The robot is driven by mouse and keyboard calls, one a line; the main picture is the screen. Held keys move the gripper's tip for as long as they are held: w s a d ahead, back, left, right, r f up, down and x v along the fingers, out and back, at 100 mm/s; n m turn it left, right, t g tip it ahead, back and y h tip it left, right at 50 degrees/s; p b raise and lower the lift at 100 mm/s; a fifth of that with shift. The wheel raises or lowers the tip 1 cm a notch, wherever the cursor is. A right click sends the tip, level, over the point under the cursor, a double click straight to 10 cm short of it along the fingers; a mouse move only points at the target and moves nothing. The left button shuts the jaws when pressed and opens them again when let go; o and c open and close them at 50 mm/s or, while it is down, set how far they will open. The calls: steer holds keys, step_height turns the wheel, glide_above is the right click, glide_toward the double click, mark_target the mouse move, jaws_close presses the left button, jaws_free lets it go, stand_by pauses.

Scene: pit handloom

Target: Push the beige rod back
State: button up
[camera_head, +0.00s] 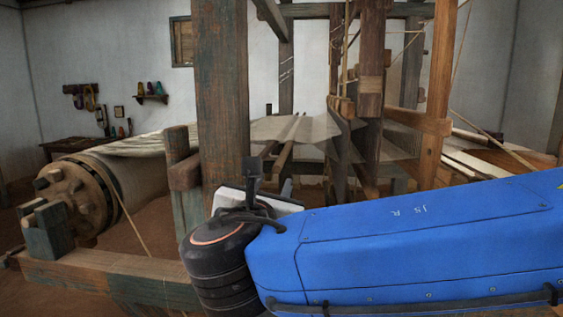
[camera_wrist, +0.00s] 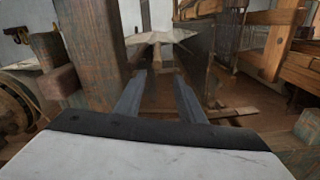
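In the wrist view my gripper (camera_wrist: 159,76) has its two grey fingers apart, with nothing between them. In the head view my gripper (camera_head: 268,180) is beside the big weathered post, partly hidden by my own wrist. A narrow beige-brown rod (camera_wrist: 157,56) shows end-on beyond the fingertips in the wrist view, under the pale cloth. It looks apart from the fingers. In the head view a slim wooden rod (camera_head: 285,157) runs back below the pale warp sheet (camera_head: 300,127), behind the gripper. I cannot tell for sure that both are the same rod.
The thick post (camera_head: 222,90) stands close to the left of my gripper; it also shows in the wrist view (camera_wrist: 92,40). A large warp roller (camera_head: 85,192) lies at left above a low beam (camera_head: 110,278). Loom uprights and a dark board (camera_wrist: 198,55) stand at right.

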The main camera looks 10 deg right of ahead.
mark_target(280, 160)
steer(key=shift+a+r+x, duration=0.15)
steer(key=shift+x, duration=4.15)
steer(key=shift+a+r+x, duration=0.1)
steer(key=shift+a+x, duration=0.05)
steer(key=shift+x, duration=4.15)
steer(key=shift+w+a, duration=0.1)
jaws_close()
